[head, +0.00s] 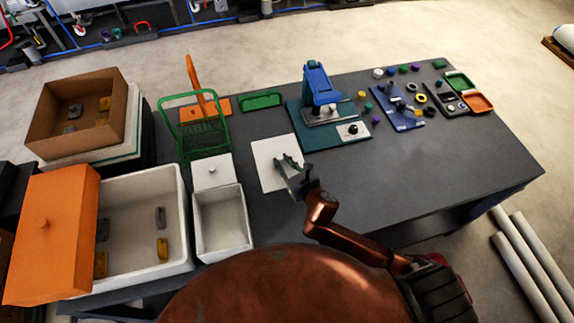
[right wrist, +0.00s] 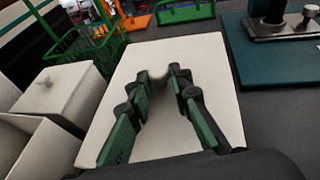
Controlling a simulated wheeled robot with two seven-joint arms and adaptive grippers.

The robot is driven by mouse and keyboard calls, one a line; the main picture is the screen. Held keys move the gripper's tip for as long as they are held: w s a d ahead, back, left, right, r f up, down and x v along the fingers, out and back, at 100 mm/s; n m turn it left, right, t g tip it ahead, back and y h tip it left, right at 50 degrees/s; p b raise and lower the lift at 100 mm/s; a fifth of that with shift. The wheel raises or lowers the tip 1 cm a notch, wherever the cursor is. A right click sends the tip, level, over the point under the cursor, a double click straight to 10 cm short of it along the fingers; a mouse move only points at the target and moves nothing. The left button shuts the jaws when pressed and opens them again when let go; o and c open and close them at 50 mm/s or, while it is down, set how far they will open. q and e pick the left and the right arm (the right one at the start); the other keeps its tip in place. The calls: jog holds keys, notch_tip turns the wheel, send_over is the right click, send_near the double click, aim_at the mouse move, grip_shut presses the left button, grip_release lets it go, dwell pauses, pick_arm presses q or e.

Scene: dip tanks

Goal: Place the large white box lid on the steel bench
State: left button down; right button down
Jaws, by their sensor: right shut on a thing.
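The flat white square lid (head: 265,155) is over the middle of the dark grey bench (head: 400,165), in front of the green basket and blue press. My right gripper (head: 287,164) is over its middle, pointing down. In the right wrist view the lid (right wrist: 207,65) fills the middle, and the fingers (right wrist: 160,75) close in around a small pale knob at its centre, partly hidden and blurred. The lid looks level; I cannot tell whether it touches the bench. My left gripper is out of view.
A large white box (head: 178,215) with an orange lid (head: 50,235) tilted at its left side stands at left. Beside it are a small white box (head: 222,225) and its knobbed lid (head: 212,172). A green basket (head: 200,128) and press (head: 320,85) stand behind. The bench's right front is clear.

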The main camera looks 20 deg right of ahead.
aim_at(286, 165)
jog(key=w+f, duration=0.1)
jog(key=w+d+f, duration=0.1)
jog(key=f, duration=0.1)
jog(key=w+f, duration=0.1)
jog(key=shift+d+f+b, duration=0.4)
jog(key=shift+w+f+b, duration=0.15)
jog(key=shift+f+b, duration=0.15)
jog(key=shift+f, duration=1.3)
jog(key=shift+d+f, duration=0.1)
jog(key=shift+f, duration=0.15)
jog(key=c, duration=1.7)
grip_release()
jog(key=shift+c, duration=0.2)
jog(key=shift+r, duration=0.2)
jog(key=v, duration=1.2)
jog(key=shift+p, duration=0.4)
